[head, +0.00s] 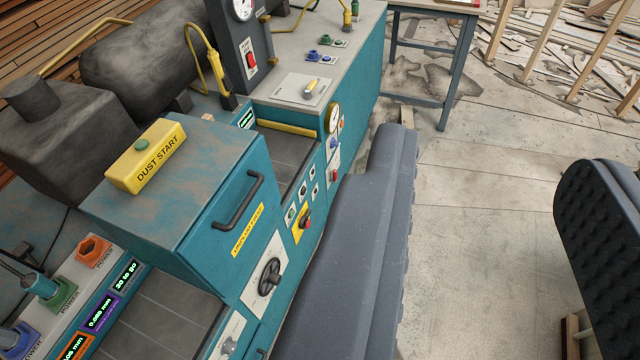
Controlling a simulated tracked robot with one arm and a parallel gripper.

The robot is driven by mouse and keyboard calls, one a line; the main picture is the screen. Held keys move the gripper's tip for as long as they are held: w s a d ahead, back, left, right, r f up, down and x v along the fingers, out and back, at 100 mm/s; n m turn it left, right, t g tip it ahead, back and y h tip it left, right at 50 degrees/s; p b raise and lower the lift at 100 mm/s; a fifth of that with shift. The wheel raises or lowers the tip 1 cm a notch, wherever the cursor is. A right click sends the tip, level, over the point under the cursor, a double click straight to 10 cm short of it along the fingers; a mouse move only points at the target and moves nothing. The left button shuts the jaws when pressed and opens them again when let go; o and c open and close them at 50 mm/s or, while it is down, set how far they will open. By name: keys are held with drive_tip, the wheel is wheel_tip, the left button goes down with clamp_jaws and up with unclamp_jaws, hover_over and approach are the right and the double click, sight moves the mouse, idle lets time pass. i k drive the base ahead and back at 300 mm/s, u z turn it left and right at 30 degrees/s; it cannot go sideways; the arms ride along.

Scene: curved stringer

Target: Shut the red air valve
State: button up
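My gripper (487,150) is open and empty. Its two dark grey padded fingers stand wide apart, with bare floor between them. No part is clearly labelled as the red air valve. A small red knob (335,174) sits on the teal machine's front panel, below a round gauge (333,118), just left of my left finger's tip. A red button on a yellow plate (305,222) sits lower on the front. A red rocker switch (251,60) is on a dark upright panel. My left finger hides part of the machine's lower front.
A teal cabinet with a black handle (238,201) carries a yellow "DUST START" box (146,157). A black handwheel (270,277) is below it. A grey tank (140,65) stands behind. A metal-legged table (456,85) is at the back.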

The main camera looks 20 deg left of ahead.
sight(333, 179)
drive_tip(key=k, duration=1.05)
drive_tip(key=u, duration=0.2)
drive_tip(key=i, duration=2.8)
drive_tip(key=u, duration=0.2)
